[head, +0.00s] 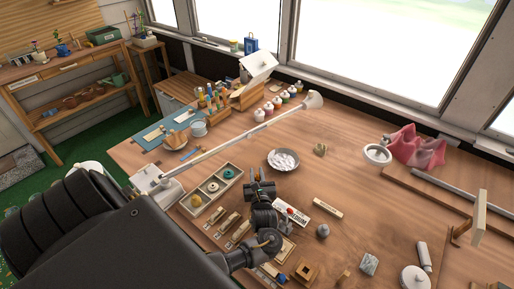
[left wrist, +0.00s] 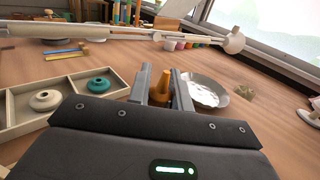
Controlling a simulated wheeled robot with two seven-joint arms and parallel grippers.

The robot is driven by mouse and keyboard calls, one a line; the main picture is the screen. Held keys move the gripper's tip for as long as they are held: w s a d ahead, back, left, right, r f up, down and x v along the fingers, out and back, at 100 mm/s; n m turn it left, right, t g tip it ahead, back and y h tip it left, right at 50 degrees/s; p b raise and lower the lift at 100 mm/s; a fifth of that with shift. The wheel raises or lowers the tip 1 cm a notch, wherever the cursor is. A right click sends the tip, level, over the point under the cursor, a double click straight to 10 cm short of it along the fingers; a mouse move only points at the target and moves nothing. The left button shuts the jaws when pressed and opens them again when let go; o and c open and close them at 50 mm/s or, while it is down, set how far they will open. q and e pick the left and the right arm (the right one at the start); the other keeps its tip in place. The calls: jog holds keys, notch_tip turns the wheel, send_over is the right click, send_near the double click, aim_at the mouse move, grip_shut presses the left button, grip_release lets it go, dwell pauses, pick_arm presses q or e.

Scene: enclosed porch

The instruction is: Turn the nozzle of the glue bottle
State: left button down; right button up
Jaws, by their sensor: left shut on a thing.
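The glue bottle's nozzle is an orange-brown cone (left wrist: 160,88) standing between the two fingers in the left wrist view. My left gripper (left wrist: 162,84) is shut on it, one grey finger on each side. In the head view my left gripper (head: 258,177) is over the work table, just right of a divided tray and left of a bowl. My right gripper is not in view.
The divided tray (head: 196,205) holds ring-shaped pieces, one teal. A long white lamp arm (head: 250,131) crosses above the table.

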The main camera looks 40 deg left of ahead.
aim_at(258, 180)
pick_arm(q)
jog(key=c, duration=1.3)
grip_release()
jog(key=shift+o, duration=0.2)
jog(key=v, duration=0.7)
jog(key=shift+s+d, duration=0.15)
jog(key=shift+d, duration=0.05)
